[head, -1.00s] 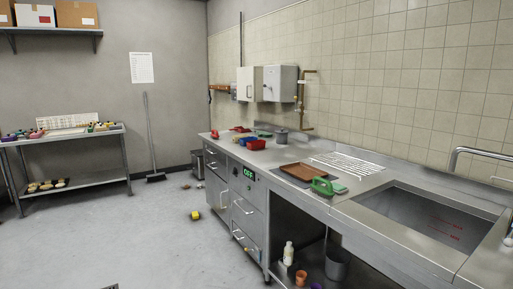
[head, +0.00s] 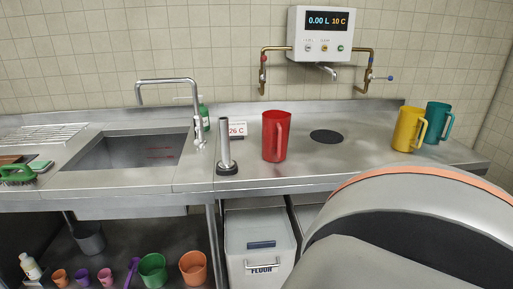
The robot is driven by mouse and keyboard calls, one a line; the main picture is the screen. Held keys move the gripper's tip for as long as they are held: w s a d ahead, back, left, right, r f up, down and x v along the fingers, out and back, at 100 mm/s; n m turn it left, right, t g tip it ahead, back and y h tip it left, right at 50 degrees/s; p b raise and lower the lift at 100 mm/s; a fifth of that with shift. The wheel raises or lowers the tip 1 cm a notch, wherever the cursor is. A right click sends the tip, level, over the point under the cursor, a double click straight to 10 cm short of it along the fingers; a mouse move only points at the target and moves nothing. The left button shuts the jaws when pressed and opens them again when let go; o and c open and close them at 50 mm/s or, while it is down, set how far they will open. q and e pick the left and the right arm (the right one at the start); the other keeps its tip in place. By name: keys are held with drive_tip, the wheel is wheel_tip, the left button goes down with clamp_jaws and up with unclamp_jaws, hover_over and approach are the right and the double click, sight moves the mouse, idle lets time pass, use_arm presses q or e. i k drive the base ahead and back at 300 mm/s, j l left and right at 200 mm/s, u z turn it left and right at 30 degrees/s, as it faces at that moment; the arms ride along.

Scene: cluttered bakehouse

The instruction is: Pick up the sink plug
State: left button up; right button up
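A steel upright tube with a black round base (head: 227,150) stands on the counter just right of the sink; it looks like the sink plug. The sink (head: 125,150) is an open steel basin to its left, with red markings on its inner wall and a tall curved tap (head: 168,84) behind. A flat black disc (head: 326,136) lies on the counter under the wall spout; I cannot tell whether it is a mat or an opening. Neither of my grippers is in view.
A red jug (head: 276,136) stands right of the tube, close by. Yellow (head: 407,129) and teal (head: 436,123) jugs stand farther right. A large grey rounded shape (head: 420,235) with an orange band blocks the lower right. A flour bin (head: 259,248) stands under the counter.

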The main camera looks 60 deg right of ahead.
sight(226, 162)
drive_tip(key=z, duration=1.55)
drive_tip(key=i+l, duration=0.15)
drive_tip(key=l, duration=0.2)
drive_tip(key=i+l, duration=0.2)
drive_tip(key=l, duration=0.15)
